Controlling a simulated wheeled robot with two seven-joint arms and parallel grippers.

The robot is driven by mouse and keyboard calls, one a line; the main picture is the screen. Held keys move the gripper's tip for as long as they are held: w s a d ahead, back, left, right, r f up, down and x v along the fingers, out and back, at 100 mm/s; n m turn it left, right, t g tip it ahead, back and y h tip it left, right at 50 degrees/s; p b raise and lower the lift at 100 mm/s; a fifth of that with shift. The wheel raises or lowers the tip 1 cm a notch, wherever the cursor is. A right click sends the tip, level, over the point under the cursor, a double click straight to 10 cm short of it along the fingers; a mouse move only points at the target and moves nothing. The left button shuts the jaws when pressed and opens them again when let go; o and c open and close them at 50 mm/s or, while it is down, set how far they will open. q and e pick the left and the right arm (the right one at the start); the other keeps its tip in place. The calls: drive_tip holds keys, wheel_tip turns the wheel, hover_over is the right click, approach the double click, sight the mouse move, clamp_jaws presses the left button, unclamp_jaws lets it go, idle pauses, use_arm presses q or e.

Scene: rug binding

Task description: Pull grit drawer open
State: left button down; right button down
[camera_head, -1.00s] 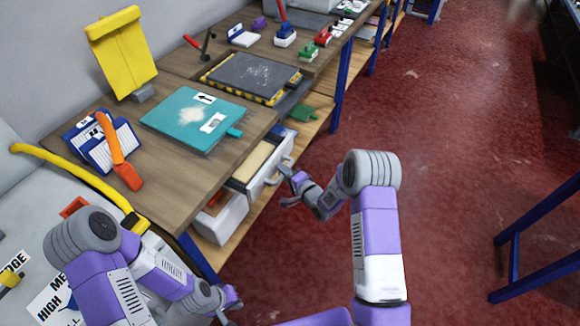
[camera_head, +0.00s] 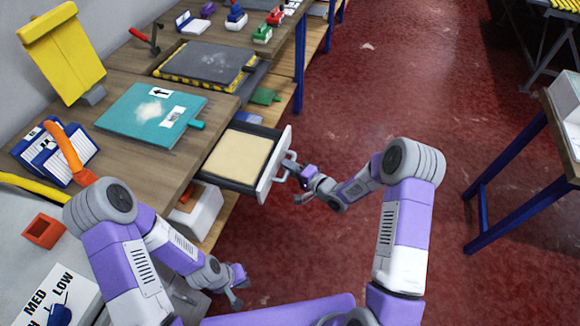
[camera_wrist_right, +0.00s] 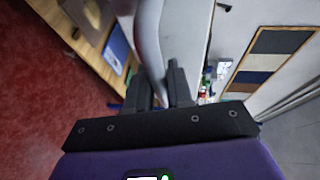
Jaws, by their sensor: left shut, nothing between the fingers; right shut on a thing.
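The grit drawer (camera_head: 235,159) stands pulled out from under the wooden workbench, with a tan sheet or fill inside and a white front (camera_head: 276,167). My right gripper (camera_head: 300,178) is shut on the drawer's grey handle (camera_head: 287,165) at that front. In the right wrist view the handle (camera_wrist_right: 150,45) runs between the two fingers (camera_wrist_right: 160,85). My left gripper (camera_head: 238,290) is shut and empty, low in front of the bench, apart from the drawer.
On the bench (camera_head: 175,160) lie a teal board (camera_head: 135,113) with pale powder and a dark black-and-yellow-edged plate (camera_head: 205,62). A white bin (camera_head: 200,210) sits below the drawer. Red floor (camera_head: 370,100) is clear to the right, up to a blue-legged table (camera_head: 500,170).

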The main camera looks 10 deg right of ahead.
drive_tip(key=c, duration=1.1)
unclamp_jaws()
drive_tip(key=p+v, duration=0.1)
drive_tip(key=v, duration=0.6)
drive_tip(key=shift+s+d+p, duration=0.15)
drive_tip(key=shift+s+p, duration=0.05)
drive_tip(key=shift+p, duration=0.1)
drive_tip(key=shift+r, duration=0.1)
drive_tip(key=s+a+f+n+g+h, duration=0.2)
drive_tip(key=s+f+g, duration=0.4)
drive_tip(key=s, duration=0.6)
drive_tip(key=s+a+f+n+g+h, duration=0.3)
drive_tip(key=s+f+g, duration=0.3)
drive_tip(key=s+f, duration=0.3)
drive_tip(key=s+n, duration=0.1)
drive_tip(key=s, duration=0.2)
drive_tip(key=shift+n+h, duration=0.3)
drive_tip(key=shift+n, duration=0.1)
